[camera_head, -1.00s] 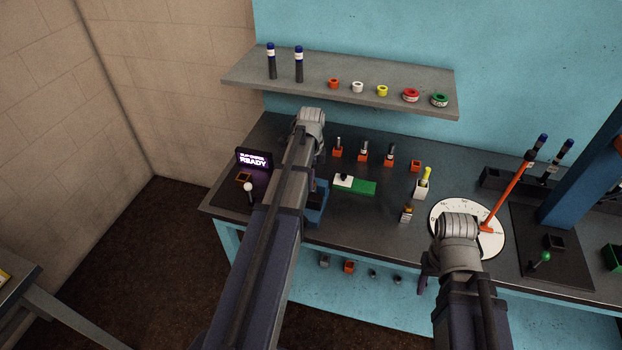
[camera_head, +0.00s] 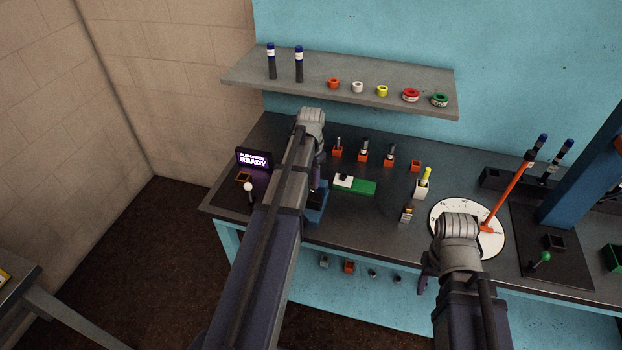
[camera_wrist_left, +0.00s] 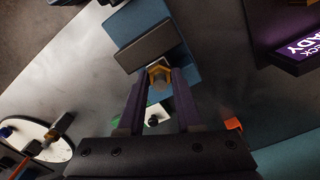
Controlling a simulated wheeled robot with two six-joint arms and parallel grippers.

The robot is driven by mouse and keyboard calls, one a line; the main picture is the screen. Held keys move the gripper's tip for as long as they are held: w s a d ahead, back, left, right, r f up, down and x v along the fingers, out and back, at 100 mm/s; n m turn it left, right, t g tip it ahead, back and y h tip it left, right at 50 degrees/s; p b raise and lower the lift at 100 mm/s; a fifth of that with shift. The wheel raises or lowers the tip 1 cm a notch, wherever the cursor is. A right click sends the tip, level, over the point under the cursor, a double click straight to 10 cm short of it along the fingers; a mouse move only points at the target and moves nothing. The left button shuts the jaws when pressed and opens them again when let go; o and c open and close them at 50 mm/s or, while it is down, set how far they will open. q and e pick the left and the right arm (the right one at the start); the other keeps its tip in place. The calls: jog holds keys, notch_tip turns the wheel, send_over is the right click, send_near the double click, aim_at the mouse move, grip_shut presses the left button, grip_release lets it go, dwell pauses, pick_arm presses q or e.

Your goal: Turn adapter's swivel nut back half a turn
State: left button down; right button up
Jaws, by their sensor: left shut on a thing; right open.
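In the left wrist view the adapter's brass hex swivel nut (camera_wrist_left: 158,72) sits at the grey jaw of a blue vise (camera_wrist_left: 133,22). My left gripper (camera_wrist_left: 160,80) is shut on the nut, with one purple finger on each side. In the head view the blue vise (camera_head: 317,207) shows partly behind my left arm, and my left gripper (camera_head: 318,178) is just above it. The nut is hidden there. My right gripper (camera_head: 424,281) is open, in front of the bench edge, and its fingers are partly hidden by its wrist.
A green-and-white block (camera_head: 362,187) lies right of the vise. A lit READY display (camera_head: 254,160) and a white-knobbed lever (camera_head: 250,190) stand to the left. A round dial (camera_head: 490,245) with an orange lever (camera_head: 508,195) is near my right arm. A shelf (camera_head: 310,83) hangs above.

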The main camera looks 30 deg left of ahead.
pick_arm(q)
jog(key=n, duration=0.5)
jog(key=shift+n, duration=0.4)
jog(key=n, duration=1.1)
jog(key=shift+n, duration=0.3)
jog(key=n, duration=0.5)
jog(key=shift+n, duration=0.4)
jog(key=c, duration=0.6)
grip_release()
jog(key=shift+o, duration=0.2)
jog(key=shift+r, duration=0.1)
